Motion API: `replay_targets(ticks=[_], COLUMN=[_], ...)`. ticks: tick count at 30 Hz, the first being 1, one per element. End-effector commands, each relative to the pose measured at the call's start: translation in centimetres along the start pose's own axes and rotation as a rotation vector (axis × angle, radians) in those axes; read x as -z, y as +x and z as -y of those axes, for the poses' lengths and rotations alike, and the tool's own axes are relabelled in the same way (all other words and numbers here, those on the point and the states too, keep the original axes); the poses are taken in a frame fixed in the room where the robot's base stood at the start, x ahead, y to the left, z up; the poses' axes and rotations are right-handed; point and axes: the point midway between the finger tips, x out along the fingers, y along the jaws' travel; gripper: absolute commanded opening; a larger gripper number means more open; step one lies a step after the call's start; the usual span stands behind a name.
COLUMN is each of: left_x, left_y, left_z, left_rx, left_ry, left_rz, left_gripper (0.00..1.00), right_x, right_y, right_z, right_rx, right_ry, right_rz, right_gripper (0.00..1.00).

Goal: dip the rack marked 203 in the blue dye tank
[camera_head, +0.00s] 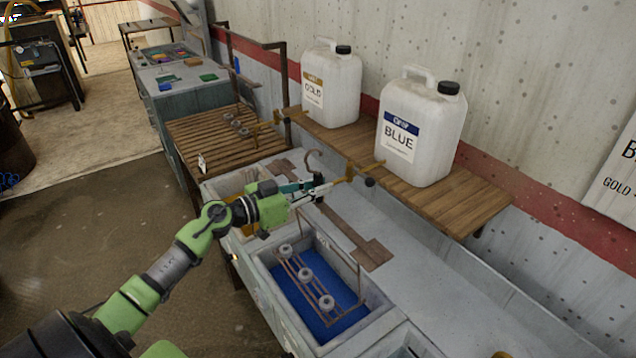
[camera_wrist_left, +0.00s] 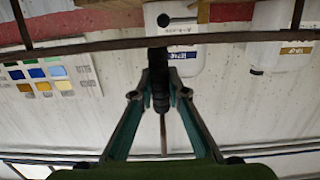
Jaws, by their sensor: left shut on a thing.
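My left gripper (camera_head: 322,187) is above the counter, behind the blue tank and in front of the shelf. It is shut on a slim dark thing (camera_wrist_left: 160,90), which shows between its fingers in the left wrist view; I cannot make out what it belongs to. The blue dye tank (camera_head: 258,262) is a grey basin with blue liquid. A brown rack (camera_head: 325,290) with several grey rings is at that tank. Another rack with grey rings (camera_head: 240,126) is on the slatted table. No 203 mark is readable. My right gripper is not in view.
A jug marked BLUE (camera_head: 420,125) and one marked GOLD (camera_head: 330,85) stand on the wooden shelf (camera_head: 465,205), with brass taps in front. A brown rail (camera_wrist_left: 230,40) crosses the left wrist view near my fingertips. A yellow-orange tank lies partly behind my left arm.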

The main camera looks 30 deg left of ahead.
Motion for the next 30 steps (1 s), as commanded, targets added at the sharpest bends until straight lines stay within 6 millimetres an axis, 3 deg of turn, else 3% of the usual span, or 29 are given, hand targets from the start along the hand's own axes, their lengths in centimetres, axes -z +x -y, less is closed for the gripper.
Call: replay_targets(ticks=[30], left_x=[-13.3], left_y=[1.4], left_z=[0.2], left_rx=[0.002], left_ry=[-0.002], left_rz=[-0.005], left_gripper=[0.0], right_x=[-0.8], right_y=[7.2], right_z=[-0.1], right_rx=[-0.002], right_ry=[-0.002], right_rz=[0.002], right_gripper=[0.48])
